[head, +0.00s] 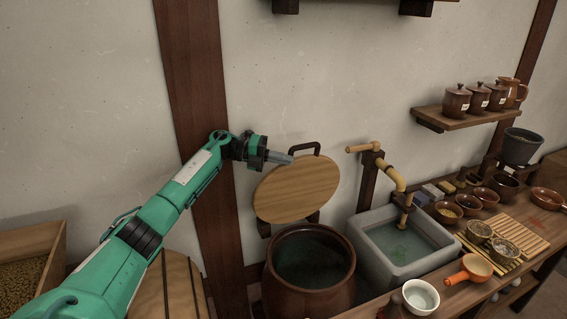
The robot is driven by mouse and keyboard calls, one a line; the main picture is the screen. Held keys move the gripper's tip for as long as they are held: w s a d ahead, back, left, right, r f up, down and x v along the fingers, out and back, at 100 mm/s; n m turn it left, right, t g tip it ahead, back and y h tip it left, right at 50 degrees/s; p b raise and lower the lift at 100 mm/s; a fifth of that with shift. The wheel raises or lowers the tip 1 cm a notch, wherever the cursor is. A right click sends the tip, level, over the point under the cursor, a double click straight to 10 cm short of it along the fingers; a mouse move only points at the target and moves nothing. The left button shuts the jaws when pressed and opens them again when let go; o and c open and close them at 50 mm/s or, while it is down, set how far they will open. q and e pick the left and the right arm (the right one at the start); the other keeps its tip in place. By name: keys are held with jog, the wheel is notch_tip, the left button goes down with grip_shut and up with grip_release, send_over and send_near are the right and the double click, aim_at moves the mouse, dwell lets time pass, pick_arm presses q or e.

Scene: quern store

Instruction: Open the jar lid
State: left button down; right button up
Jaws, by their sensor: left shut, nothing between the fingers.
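The large brown jar (340,290) stands on the floor against the wall, its mouth uncovered and its inside dark. Its round wooden lid (296,192) is raised, tilted up behind the mouth near the wall. A dark handle (305,147) shows at the lid's upper edge. My left gripper (284,159) is shut and empty at the lid's upper left edge, just left of the handle. I cannot tell whether its fingertips touch the lid. My right gripper is not in view.
A stone basin (390,270) with water and a bamboo spout (393,175) stands right of the jar. A counter with bowls (421,296) runs right. A slatted wooden top (170,285) and a grain box (30,262) are at left. A dark post (195,70) rises behind my arm.

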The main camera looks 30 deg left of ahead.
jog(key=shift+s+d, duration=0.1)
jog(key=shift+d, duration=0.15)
